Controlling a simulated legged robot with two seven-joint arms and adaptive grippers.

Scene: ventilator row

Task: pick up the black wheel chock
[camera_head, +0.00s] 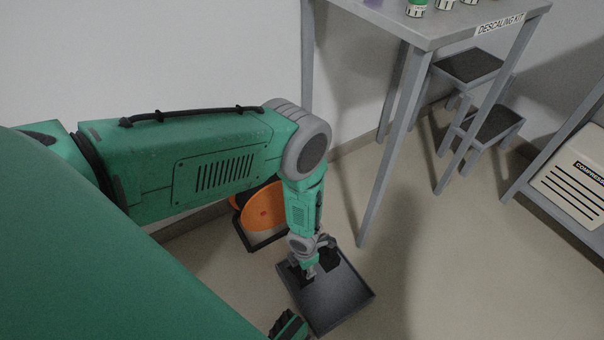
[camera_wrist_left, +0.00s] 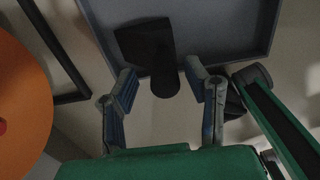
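A black object, seemingly the wheel chock (camera_wrist_left: 146,42), lies in a dark grey tray (camera_head: 345,310) on the floor. In the left wrist view it has a wide block and a rounded stub pointing toward me, near the tray's edge (camera_wrist_left: 272,22). My left gripper (camera_wrist_left: 160,76) is open, with its fingers on either side of the stub; I see no clear contact. In the head view the left gripper (camera_head: 312,272) is low over the tray's back left part, and the chock blends with the dark fingers there.
An orange disc-shaped thing (camera_head: 262,208) stands behind the tray, partly hidden by my arm. A grey table (camera_head: 440,25) with small containers and grey step stools (camera_head: 490,125) stand at the back right. Floor right of the tray is clear.

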